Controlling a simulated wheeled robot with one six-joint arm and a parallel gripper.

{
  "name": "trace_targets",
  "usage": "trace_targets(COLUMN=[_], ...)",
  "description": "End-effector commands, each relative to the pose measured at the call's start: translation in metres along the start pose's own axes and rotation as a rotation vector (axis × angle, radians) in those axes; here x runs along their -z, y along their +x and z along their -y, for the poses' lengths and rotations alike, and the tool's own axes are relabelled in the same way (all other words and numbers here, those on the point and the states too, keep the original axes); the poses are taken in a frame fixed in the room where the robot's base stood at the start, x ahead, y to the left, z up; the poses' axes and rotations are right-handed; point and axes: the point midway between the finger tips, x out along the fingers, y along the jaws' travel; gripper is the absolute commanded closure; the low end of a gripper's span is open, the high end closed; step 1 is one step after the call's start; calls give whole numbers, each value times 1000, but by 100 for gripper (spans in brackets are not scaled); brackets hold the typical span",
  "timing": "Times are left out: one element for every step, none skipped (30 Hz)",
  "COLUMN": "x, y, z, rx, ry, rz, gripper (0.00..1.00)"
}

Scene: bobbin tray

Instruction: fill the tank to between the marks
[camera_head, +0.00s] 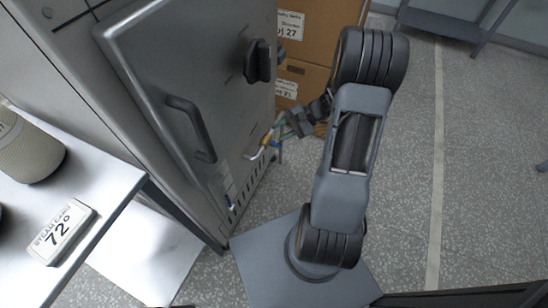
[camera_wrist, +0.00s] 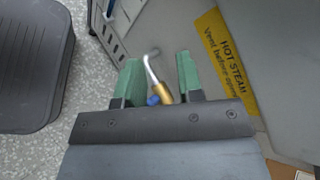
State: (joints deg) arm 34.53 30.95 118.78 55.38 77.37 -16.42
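A small tap with a bent silver spout and brass body (camera_wrist: 163,92) shows between my fingertips in the wrist view, with a blue knob (camera_wrist: 153,101) at its base. In the head view the tap (camera_head: 262,147) is beside the steel cabinet's front. My gripper (camera_head: 285,128) is at the tap. Its two green fingers (camera_wrist: 159,78) are apart, with gaps to the tap on both sides; contact cannot be told. A narrow pale strip with blue parts (camera_head: 229,186) is low on the cabinet; I cannot read any level or marks.
The steel cabinet (camera_head: 150,60) has a door with a dark handle (camera_head: 190,128) and black knob (camera_head: 258,62). A yellow hot steam sign (camera_wrist: 228,62) is beside my gripper. Cardboard boxes (camera_head: 307,40) stand behind.

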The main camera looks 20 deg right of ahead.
Motion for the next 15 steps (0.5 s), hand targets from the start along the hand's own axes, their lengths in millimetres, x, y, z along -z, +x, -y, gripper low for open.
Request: trace_targets(x=[44,61,83,98,113,130,142,153,166,174,182,191,196,201,206], y=[12,13,14,15,15,15,15,15,14,14,14,13,13,13,13], z=[-32,-41,-54,-64,-73,-86,-95,-103,-114,-121,-128,-136,-141,-146,-151], rx=[105,168,248,306,362,429,478,521,576,611,645,683,706,728,750], ry=[67,98,133,159,182,209,228,243,262,275,286,298,305,312,319], rz=[14,18,21,22,20,16,14,9,1,-3,-10,-16,-21,-26,-31], gripper=[66,66,66,66,66,66,66,66,66,66,66,66,66,66,66])
